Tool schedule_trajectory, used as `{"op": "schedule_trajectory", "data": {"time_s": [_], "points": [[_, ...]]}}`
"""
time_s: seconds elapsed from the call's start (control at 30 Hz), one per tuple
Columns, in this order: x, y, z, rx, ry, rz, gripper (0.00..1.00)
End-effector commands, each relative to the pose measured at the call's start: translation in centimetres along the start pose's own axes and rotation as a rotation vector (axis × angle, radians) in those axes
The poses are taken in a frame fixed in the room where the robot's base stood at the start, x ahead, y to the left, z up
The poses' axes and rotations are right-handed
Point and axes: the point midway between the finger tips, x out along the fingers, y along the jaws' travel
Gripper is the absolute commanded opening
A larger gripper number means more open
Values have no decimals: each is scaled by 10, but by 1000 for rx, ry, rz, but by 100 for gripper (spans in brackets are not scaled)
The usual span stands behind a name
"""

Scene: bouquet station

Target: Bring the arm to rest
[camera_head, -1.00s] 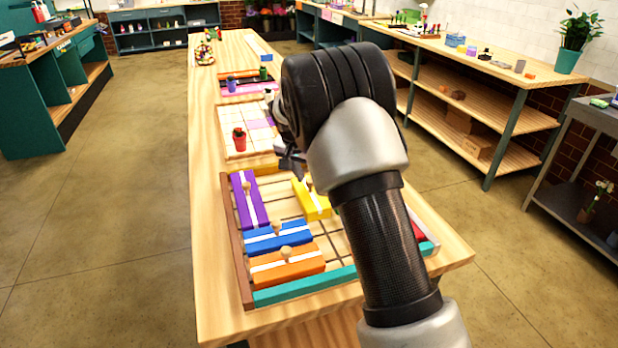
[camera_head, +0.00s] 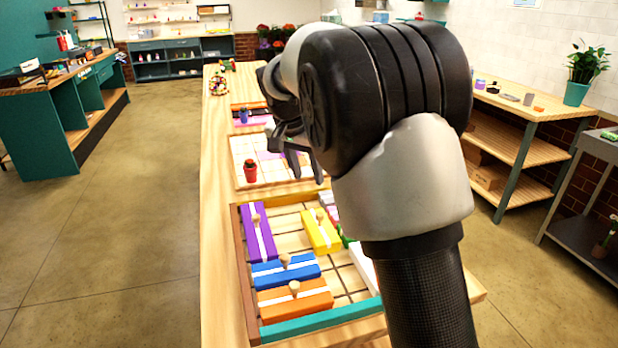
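My gripper (camera_head: 292,150) shows left of my large black and grey arm joint, above the long wooden table (camera_head: 222,290). Dark fingers point down over the pale grid board (camera_head: 240,178). They seem spread and I see nothing between them, but the arm hides part of the gripper. A small red pot (camera_head: 250,172) stands on the grid board, left of and apart from the fingers. My arm rises from the lower right and covers the table's right side.
A wooden tray (camera_head: 241,270) holds purple (camera_head: 258,235), blue (camera_head: 285,270), orange (camera_head: 293,299) and yellow (camera_head: 320,232) knobbed blocks. A shelf table (camera_head: 520,110) and a potted plant (camera_head: 577,92) stand at right. Floor (camera_head: 120,240) at left is clear.

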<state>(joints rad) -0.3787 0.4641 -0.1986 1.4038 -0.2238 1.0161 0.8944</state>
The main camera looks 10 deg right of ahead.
Motion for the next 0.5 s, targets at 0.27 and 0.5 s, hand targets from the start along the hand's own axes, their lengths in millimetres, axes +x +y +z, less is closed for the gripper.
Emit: {"op": "schedule_trajectory", "data": {"time_s": [0.27,0.5], "points": [[-2,1,0,0,0,-2,37],[-69,55,4,-61,-22,-66,37]]}}
